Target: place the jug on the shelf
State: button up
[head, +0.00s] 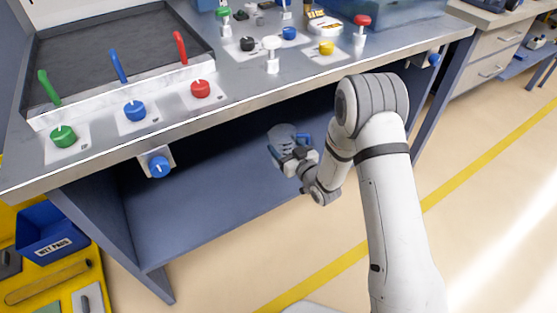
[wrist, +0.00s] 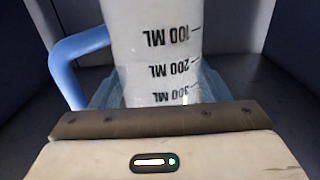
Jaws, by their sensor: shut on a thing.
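The jug (wrist: 150,50) fills the middle of the wrist view, a pale translucent vessel with ML marks that read upside down and a blue handle on the left. In the head view the jug (head: 283,138) is small, beyond my gripper (head: 290,155), under the workbench top. My gripper is shut on the jug; its body (wrist: 160,150) hides the jug's lower part in the wrist view. The blue-grey shelf (head: 200,215) lies below the bench top. I cannot tell whether the jug touches the shelf.
The bench top's front edge (head: 250,97) overhangs the shelf, above my gripper. A blue knob (head: 159,166) juts below that edge. Several knobs and levers stand on top. The shelf's left part is clear. A blue bin (head: 50,232) is on the yellow surface at left.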

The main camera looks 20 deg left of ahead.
jog(key=shift+a+f+g+b, duration=0.3)
jog(key=shift+a+f+b, duration=0.1)
jog(key=shift+a+f, duration=0.45)
notch_tip(320, 180, down, 9)
jog(key=b, duration=0.2)
jog(key=shift+d+f+b, duration=0.15)
jog(key=shift+f+b, duration=0.05)
jog(key=shift+b, duration=0.1)
jog(key=shift+f+b, duration=0.25)
jog(key=shift+b, duration=0.05)
jog(key=o, duration=1.3)
jog(key=shift+r, duration=0.1)
jog(key=shift+r, duration=0.1)
